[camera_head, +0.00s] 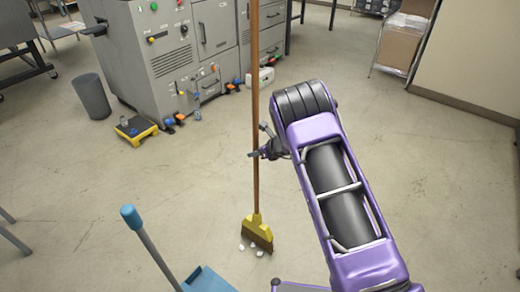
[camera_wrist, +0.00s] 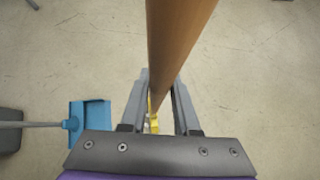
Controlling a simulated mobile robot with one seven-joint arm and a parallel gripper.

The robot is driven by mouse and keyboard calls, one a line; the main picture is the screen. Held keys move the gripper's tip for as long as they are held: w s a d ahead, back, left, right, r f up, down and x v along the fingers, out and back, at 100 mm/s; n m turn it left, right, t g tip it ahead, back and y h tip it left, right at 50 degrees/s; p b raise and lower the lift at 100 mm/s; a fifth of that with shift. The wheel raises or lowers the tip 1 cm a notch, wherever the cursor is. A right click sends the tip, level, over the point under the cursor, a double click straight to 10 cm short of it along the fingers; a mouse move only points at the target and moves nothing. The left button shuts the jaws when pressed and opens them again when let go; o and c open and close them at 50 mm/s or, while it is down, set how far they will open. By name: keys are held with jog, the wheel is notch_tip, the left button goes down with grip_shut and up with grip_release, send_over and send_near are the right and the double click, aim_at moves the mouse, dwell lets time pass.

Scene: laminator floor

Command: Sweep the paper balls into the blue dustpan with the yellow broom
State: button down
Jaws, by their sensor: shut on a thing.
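The yellow broom (camera_head: 256,228) stands nearly upright with its head at the floor. Its long brown wooden handle (camera_head: 255,110) rises past the top of the head view. My gripper (camera_head: 262,154) is shut on the handle, and the handle (camera_wrist: 172,40) also runs between the fingers in the wrist view. Several small white paper balls (camera_head: 253,246) lie on the floor at the broom head. The blue dustpan (camera_head: 207,281) is at the bottom edge of the head view, partly cut off, with a blue-tipped grey handle. In the wrist view the dustpan (camera_wrist: 91,118) lies left of my gripper.
A grey machine (camera_head: 165,50) stands at the back. A rack with boxes (camera_head: 402,42) is at the back right. The floor around the broom is open.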

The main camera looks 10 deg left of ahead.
jog(key=s+a, duration=0.5)
jog(key=s, duration=0.5)
jog(key=s+a, duration=0.5)
jog(key=s, duration=0.5)
jog(key=s+a, duration=0.6)
jog(key=s, duration=0.5)
jog(key=shift+r, duration=0.25)
dwell(1.0)
jog(key=shift+s+a, duration=0.1)
jog(key=w+d+r, duration=0.4)
jog(key=w+r, duration=0.1)
jog(key=w, duration=0.4)
jog(key=shift+d+p, duration=0.3)
jog(key=shift+p, duration=0.15)
jog(key=shift+d, duration=0.1)
